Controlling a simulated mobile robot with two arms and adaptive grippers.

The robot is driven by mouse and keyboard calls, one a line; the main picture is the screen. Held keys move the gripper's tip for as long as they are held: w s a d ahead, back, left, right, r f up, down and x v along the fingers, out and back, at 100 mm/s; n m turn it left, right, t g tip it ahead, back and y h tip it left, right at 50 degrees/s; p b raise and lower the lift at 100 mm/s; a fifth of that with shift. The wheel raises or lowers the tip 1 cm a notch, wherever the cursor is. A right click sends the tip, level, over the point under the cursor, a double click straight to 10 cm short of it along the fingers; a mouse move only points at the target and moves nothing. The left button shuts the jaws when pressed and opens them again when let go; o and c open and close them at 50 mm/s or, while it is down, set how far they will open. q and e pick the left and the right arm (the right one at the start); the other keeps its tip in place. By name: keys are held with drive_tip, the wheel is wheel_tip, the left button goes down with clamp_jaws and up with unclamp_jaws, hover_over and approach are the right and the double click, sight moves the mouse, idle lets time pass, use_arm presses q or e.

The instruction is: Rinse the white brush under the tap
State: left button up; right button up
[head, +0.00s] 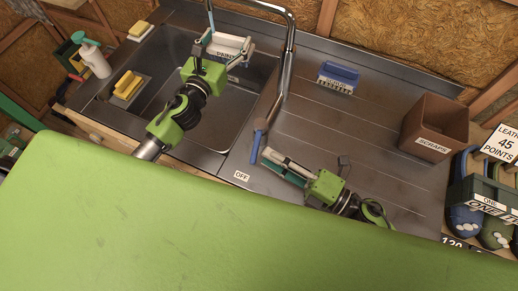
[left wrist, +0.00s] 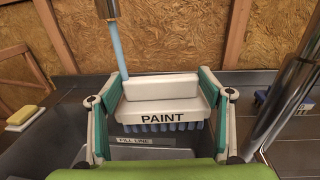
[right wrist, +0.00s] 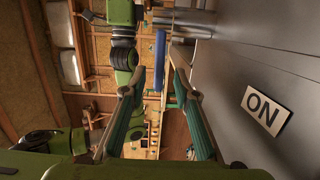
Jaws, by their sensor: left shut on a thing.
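The white brush (head: 229,48), marked PAINT, is level over the sink (head: 215,125), bristles down. It also shows in the left wrist view (left wrist: 160,106). My left gripper (head: 222,47) is shut on it, one finger at each end. The tap (head: 290,60) is running: a blue stream (left wrist: 117,48) drops from the spout to the brush's left end. I cannot tell whether it lands on the brush or just behind it. My right gripper (head: 272,158) is open by the blue tap lever (head: 256,146), which shows beyond its fingertips in the right wrist view (right wrist: 160,62).
An OFF label (head: 241,175) and an ON label (right wrist: 265,110) are on the counter. A blue brush (head: 338,77) and a SCRAPS box (head: 435,125) stand right of the tap. Yellow sponges (head: 127,84) and a spray bottle (head: 95,60) are at the left.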

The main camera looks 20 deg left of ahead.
drive_tip(key=v, duration=0.6)
drive_tip(key=shift+s+d, duration=0.15)
drive_tip(key=shift+d, duration=0.15)
idle(0.7)
drive_tip(key=shift+r, duration=0.15)
idle(0.4)
idle(0.4)
